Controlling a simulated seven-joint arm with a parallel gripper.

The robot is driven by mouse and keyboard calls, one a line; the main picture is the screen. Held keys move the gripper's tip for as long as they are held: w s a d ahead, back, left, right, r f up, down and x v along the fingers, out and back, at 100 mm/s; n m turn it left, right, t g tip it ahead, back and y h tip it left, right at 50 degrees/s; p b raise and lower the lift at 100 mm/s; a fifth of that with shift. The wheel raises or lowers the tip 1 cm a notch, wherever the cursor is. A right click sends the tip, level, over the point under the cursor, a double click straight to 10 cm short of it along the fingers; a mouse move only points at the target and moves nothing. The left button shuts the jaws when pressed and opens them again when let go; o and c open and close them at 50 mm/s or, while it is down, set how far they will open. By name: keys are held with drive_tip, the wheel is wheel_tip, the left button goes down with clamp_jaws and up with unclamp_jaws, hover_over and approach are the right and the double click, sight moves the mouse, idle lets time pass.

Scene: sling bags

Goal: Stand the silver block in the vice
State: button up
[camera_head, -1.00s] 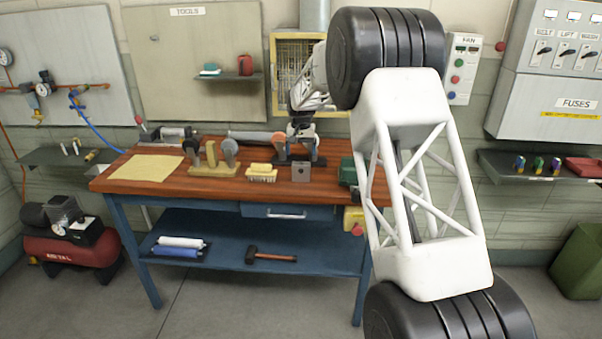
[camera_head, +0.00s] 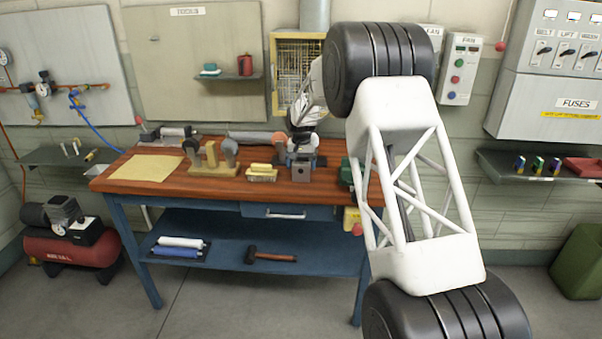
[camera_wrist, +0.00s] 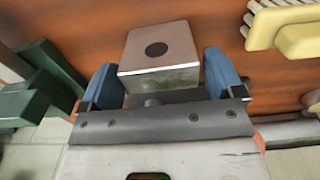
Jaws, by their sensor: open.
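The silver block (camera_head: 302,173), a squat cube with a dark round hole in one face, stands on the wooden bench top near its front edge. In the wrist view the block (camera_wrist: 158,70) lies between the blue fingers of my gripper (camera_wrist: 163,82), with a gap on each side. My gripper (camera_head: 304,158) is open, low over the bench at the block. A green metal body (camera_head: 347,172), which looks like the vice, is at the bench's right, mostly hidden behind my arm. Green parts of it (camera_wrist: 38,95) show at the left of the wrist view.
A yellow brush (camera_head: 262,173) lies just left of the block; its bristles and back (camera_wrist: 290,30) show in the wrist view. A wooden stand with round grey tools (camera_head: 212,160) is farther left. A yellow sheet (camera_head: 146,168) covers the bench's left part.

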sight(301, 163)
drive_tip(key=shift+c, duration=0.3)
drive_tip(key=c, duration=0.7)
drive_tip(key=shift+r, duration=0.1)
drive_tip(key=shift+r, duration=0.2)
drive_tip(key=shift+r, duration=3.45)
drive_tip(key=s+d+r, duration=0.1)
drive_tip(key=d+r, duration=0.1)
drive_tip(key=d, duration=0.4)
drive_tip(key=s+d+r, duration=0.1)
drive_tip(key=d, duration=0.6)
drive_tip(key=d+r, duration=0.2)
drive_tip(key=d, duration=0.5)
drive_tip(key=shift+s+r, duration=0.3)
drive_tip(key=shift+s, duration=0.1)
